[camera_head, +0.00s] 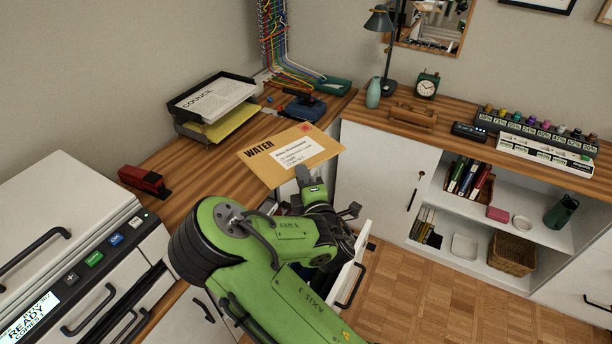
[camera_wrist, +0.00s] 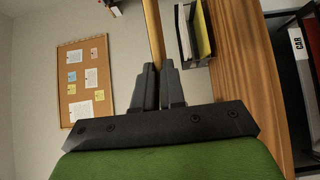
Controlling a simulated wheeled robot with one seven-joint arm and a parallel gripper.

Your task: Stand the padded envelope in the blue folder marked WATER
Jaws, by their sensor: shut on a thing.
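The tan padded envelope (camera_head: 318,151), printed WATER with a white address label and a red stamp, is held above the desk corner. My gripper (camera_head: 304,176) is shut on its near edge. In the wrist view the envelope (camera_wrist: 153,30) shows edge-on as a thin strip between the closed fingers (camera_wrist: 158,88). No blue folder marked WATER can be made out. My arm covers most of an open drawer (camera_head: 346,283) below the desk. At the right of the wrist view a white tab reading CAR (camera_wrist: 298,42) sits by a black frame.
A black letter tray (camera_head: 185,107) with white and yellow papers stands on the wooden desk, behind and left of the envelope. A red stapler (camera_head: 143,181) and a blue-black device (camera_head: 303,107) also stand there. A white printer (camera_head: 60,220) is at left. Bare desk shows between stapler and tray.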

